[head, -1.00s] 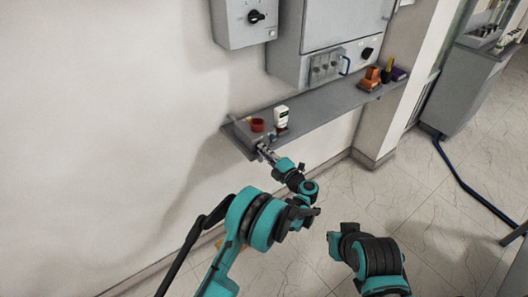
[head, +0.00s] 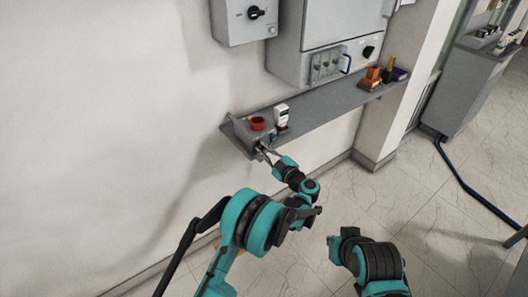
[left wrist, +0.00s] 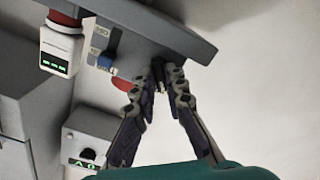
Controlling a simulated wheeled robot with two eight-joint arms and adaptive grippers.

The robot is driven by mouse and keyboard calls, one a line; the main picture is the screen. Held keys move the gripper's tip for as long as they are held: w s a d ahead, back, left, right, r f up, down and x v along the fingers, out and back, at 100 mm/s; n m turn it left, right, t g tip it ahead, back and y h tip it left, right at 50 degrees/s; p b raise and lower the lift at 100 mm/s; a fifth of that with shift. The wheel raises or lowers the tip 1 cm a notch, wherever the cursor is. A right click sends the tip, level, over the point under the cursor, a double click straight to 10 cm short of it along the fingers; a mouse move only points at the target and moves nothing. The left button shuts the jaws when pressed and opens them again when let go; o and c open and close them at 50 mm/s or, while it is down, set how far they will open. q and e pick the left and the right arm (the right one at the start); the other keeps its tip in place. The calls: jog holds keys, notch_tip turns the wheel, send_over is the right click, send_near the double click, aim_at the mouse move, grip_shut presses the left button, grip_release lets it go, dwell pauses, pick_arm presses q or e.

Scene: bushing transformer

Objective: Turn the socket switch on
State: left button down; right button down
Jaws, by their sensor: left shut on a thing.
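A grey socket box (head: 240,131) stands at the left end of the wall shelf. My left gripper (head: 262,151) reaches its front face. In the left wrist view the left gripper (left wrist: 164,72) has its fingers converging in a V, with the tips shut on a small dark piece at the grey panel. This piece seems to be the socket switch, mostly hidden by the fingertips. My right gripper is not in view; only part of the right arm shows.
The grey shelf (head: 325,103) carries a red cup-like part (head: 257,123), a white device (head: 281,115) and orange items (head: 371,77). Grey cabinets (head: 325,40) hang above. A blue cable (head: 470,185) lies on the floor at right. The floor between is open.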

pick_arm(q)
jog(key=m, duration=0.3)
jog(key=shift+m+b, duration=0.3)
jog(key=shift+m, duration=1.9)
jog(key=c, duration=1.8)
grip_release()
jog(key=shift+c, duration=0.2)
jog(key=v, duration=0.7)
jog(key=shift+s, duration=0.2)
